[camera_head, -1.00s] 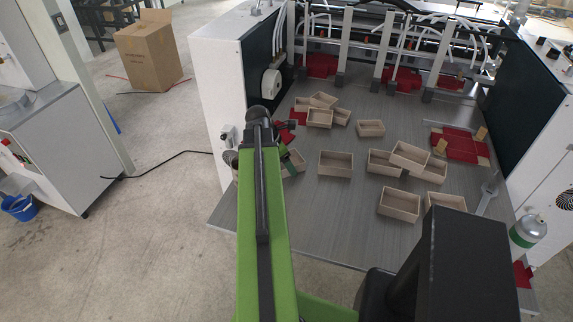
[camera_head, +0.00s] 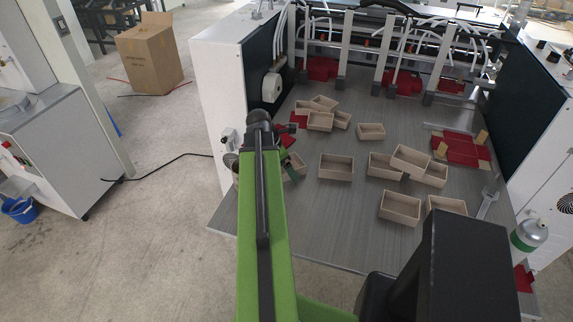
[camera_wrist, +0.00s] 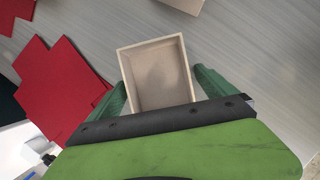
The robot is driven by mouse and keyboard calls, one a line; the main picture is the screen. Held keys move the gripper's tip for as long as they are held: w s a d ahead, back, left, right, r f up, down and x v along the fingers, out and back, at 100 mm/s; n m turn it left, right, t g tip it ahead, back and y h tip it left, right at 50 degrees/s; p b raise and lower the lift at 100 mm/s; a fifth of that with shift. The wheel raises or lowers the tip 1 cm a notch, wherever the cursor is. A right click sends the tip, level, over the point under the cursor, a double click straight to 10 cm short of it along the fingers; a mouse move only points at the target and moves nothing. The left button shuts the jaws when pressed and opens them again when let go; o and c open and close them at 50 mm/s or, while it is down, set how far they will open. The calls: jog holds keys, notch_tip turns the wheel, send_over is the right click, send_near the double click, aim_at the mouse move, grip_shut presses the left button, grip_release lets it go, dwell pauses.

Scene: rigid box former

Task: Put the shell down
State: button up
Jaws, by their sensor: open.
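An open-topped pale beige shell lies between the two green fingers of my gripper (camera_wrist: 160,78) in the wrist view, with its inside (camera_wrist: 158,72) facing the camera. The fingers are open, one on each side of it; the right one is very close to its wall, and contact is unclear. The shell's near end is hidden by the gripper's dark bar. In the head view the shell (camera_head: 294,170) shows only partly past my arm, at the left part of the grey table (camera_head: 325,225), and my gripper is mostly hidden behind the arm.
Several similar shells stand on the table, including one at the middle (camera_head: 336,167) and a stacked group at the right (camera_head: 410,158). A red cut blank (camera_wrist: 62,88) lies left of the shell in the wrist view. The table's front middle is clear.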

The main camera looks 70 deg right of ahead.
jog(key=p+v, duration=1)
jog(key=v, duration=0.2)
jog(key=shift+p, duration=0.3)
jog(key=w+a+f+m+t, duration=0.15)
jog(key=w+a+m, duration=0.25)
jog(key=w+a, duration=1.75)
jog(key=w+a+m+y, duration=0.1)
jog(key=w+a, duration=0.3)
jog(key=a, duration=1.2)
jog(key=w+a+m+t+y, duration=0.1)
jog(key=w+a+m, duration=0.3)
jog(key=a, duration=1.2)
jog(key=shift+a+m+y, duration=0.3)
jog(key=shift+a+y, duration=0.1)
jog(key=shift+y, duration=0.2)
jog(key=shift+f+t, duration=0.1)
jog(key=shift+t, duration=0.15)
